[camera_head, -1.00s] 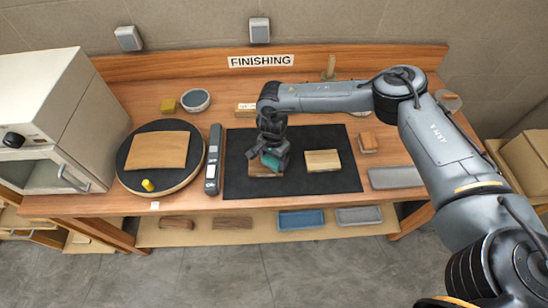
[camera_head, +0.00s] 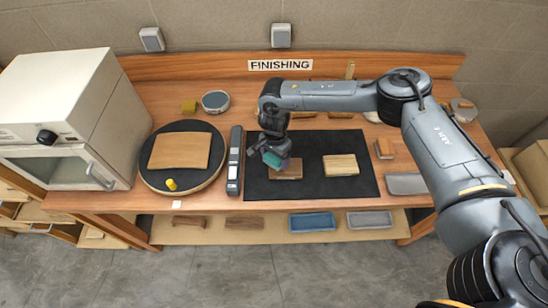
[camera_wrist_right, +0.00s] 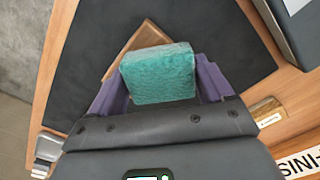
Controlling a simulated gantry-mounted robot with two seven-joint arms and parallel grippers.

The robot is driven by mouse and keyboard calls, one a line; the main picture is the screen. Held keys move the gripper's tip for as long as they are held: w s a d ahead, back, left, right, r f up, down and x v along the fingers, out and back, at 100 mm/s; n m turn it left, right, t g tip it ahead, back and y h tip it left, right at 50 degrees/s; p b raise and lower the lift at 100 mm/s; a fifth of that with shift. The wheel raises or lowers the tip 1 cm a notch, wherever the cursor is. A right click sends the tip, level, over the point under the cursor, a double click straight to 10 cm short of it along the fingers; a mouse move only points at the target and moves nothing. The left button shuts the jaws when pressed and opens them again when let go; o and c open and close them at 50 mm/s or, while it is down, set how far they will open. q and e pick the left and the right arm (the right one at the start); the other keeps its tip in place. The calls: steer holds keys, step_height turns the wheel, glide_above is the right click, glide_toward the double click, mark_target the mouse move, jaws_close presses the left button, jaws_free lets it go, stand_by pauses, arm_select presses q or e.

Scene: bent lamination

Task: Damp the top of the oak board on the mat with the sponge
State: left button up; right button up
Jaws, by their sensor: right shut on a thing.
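My right gripper (camera_head: 273,154) is shut on a teal sponge (camera_head: 274,160), over the left part of the black mat (camera_head: 312,187). The sponge also shows between the purple fingers in the right wrist view (camera_wrist_right: 158,74). A reddish-brown board (camera_head: 288,172) lies on the mat, just right of the sponge and partly covered by it and the gripper. A paler, grained board (camera_head: 341,165) lies further right on the mat, uncovered; it looks more like oak. In the wrist view a wooden board (camera_wrist_right: 138,40) shows partly behind the sponge. I cannot tell whether the sponge touches it. My left gripper is out of view.
A dark grey tool (camera_head: 235,160) lies along the mat's left edge. Further left is a round turntable (camera_head: 150,182) with a thin wooden sheet (camera_head: 180,150) and a yellow piece. A round bowl (camera_head: 215,101) stands behind. A grey tray (camera_head: 406,184) is right of the mat.

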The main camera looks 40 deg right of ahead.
step_height(320, 180, up, 3)
steer(key=shift+w+a+f+p, duration=0.1)
steer(key=shift+a+p, duration=0.05)
steer(key=shift+p, duration=0.7)
step_height(320, 180, up, 2)
steer(key=shift+p, duration=0.7)
